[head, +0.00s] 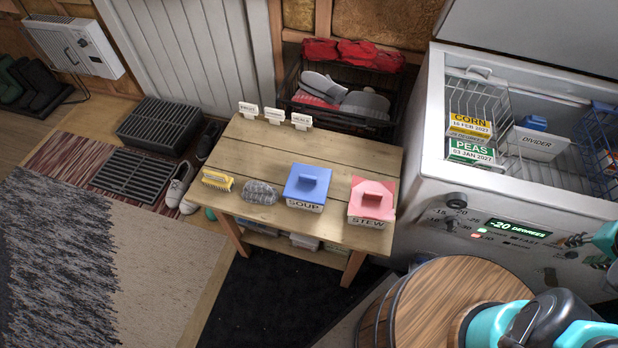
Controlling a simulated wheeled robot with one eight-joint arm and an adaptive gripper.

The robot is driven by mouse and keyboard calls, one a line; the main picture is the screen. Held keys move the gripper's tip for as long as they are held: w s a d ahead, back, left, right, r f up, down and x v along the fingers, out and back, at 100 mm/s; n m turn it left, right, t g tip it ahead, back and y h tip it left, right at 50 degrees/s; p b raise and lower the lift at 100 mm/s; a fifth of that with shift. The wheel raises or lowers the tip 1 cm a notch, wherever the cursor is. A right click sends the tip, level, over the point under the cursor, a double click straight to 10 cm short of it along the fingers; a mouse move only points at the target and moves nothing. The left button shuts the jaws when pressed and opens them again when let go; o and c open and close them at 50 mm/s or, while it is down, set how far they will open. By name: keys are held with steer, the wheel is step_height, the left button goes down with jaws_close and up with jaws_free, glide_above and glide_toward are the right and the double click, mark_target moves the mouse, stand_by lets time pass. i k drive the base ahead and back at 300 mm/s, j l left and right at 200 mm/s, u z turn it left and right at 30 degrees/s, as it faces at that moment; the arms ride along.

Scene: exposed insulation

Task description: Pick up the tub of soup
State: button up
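The tub of soup (306,188) stands upright on the low wooden table (300,150), near its front edge. It has a blue lid with a raised handle and a pale front marked SOUP. A tub of stew (371,201) with a pink lid stands just to its right, a small gap apart. Teal and black parts of my arm show at the lower right. My gripper's fingers are not in view, and nothing of mine touches the tub.
Small signs (273,115) stand at the table's back. An open chest freezer (500,205) is to the right. A round wooden barrel top (440,300) is in front.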

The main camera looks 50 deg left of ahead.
mark_target(306, 187)
steer(key=k+u, duration=0.45)
steer(key=i+l+u, duration=0.1)
steer(key=u, duration=1.6)
steer(key=k+l+u, duration=0.2)
steer(key=l, duration=0.25)
steer(key=k, duration=0.05)
